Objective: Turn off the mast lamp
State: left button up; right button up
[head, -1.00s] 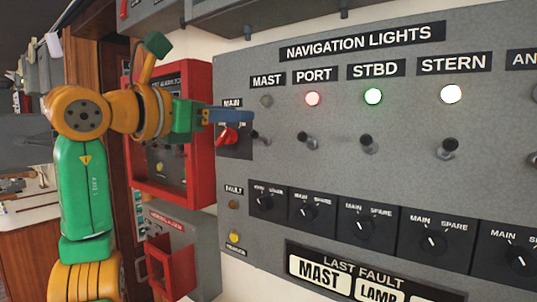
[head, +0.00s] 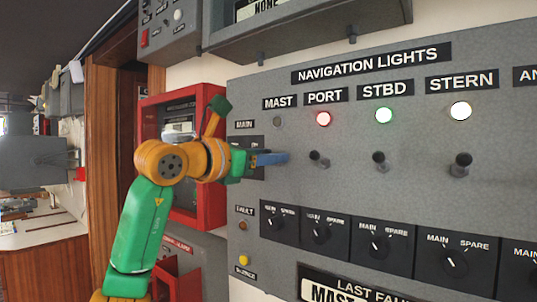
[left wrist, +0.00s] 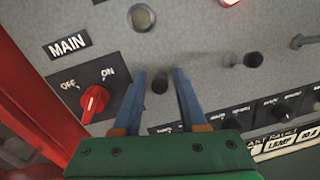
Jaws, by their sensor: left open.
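The navigation lights panel (head: 425,195) fills the right of the head view. The mast lamp (head: 277,122) under the MAST label is dark grey and unlit; it also shows in the left wrist view (left wrist: 141,17). My left gripper (head: 284,158) is in front of the mast switch, which it hides in the head view. In the left wrist view its two blue fingers (left wrist: 160,88) are open, with the dark mast toggle (left wrist: 159,82) between them. I cannot tell whether they touch it. My right gripper is not in view.
The port (head: 323,119), starboard (head: 383,115) and stern (head: 460,111) lamps are lit, with toggles below them. A red MAIN knob (left wrist: 95,103) is left of my fingers. Rotary selectors (head: 321,233) line the panel below. A red box (head: 205,205) is behind my arm.

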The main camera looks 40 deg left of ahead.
pick_arm(q)
grip_shut()
jog(key=shift+f+t+b, duration=0.3)
jog(key=shift+b, duration=0.4)
notch_tip(320, 180, down, 2)
jog(key=t+b, duration=0.5)
jog(key=b, duration=0.4)
jog(key=shift+m, duration=0.3)
jog(key=shift+f+t+b, duration=0.1)
jog(key=shift+t+b, duration=0.9)
jog(key=shift+t, duration=0.1)
